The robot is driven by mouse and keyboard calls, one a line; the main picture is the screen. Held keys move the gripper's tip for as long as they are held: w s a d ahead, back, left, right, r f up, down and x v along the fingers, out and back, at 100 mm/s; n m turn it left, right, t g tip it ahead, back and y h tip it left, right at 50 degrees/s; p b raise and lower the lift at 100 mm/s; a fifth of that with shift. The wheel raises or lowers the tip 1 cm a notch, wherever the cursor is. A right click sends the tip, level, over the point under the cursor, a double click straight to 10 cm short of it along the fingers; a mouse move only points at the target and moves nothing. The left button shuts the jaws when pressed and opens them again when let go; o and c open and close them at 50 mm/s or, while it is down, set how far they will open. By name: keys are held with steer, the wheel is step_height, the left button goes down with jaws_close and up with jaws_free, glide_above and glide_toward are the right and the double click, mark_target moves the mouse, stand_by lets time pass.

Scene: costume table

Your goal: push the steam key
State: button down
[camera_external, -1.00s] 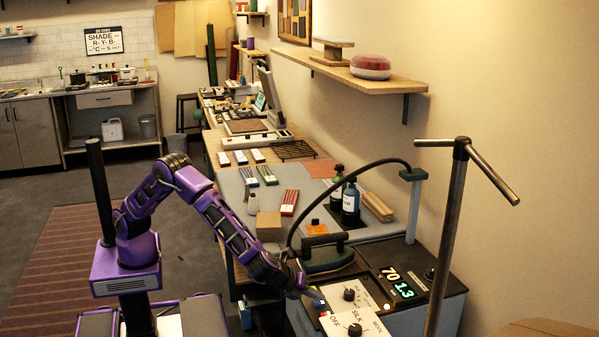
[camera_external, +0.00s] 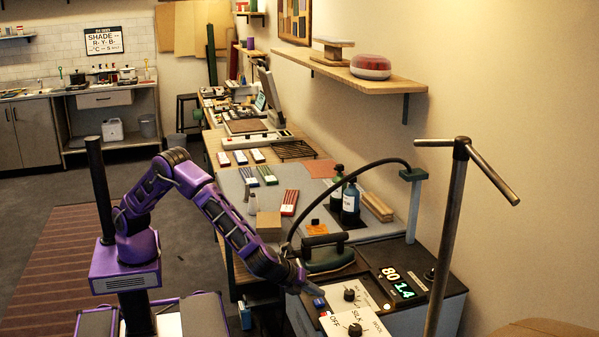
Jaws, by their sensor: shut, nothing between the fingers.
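A small blue key (camera_external: 319,303), likely the steam key though no label on it is readable, sits at the left edge of the pressing station's control panel. It is beside the cream plates with black knobs. My gripper (camera_external: 315,291) is shut and empty, pointing down to the right just above and behind the blue key. A small gap seems to show between fingertips and key. The lit display (camera_external: 397,282) on the station's dark top reads 80 and 1.4.
An iron (camera_external: 328,252) with a dark green base rests behind the panel, its hose arching to a post (camera_external: 415,208). A metal T-shaped stand (camera_external: 446,240) rises at the right front.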

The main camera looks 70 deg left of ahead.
mark_target(316, 303)
steer(key=shift+r, duration=0.1)
step_height(316, 303, up, 6)
steer(key=p, duration=0.4)
stand_by(0.5)
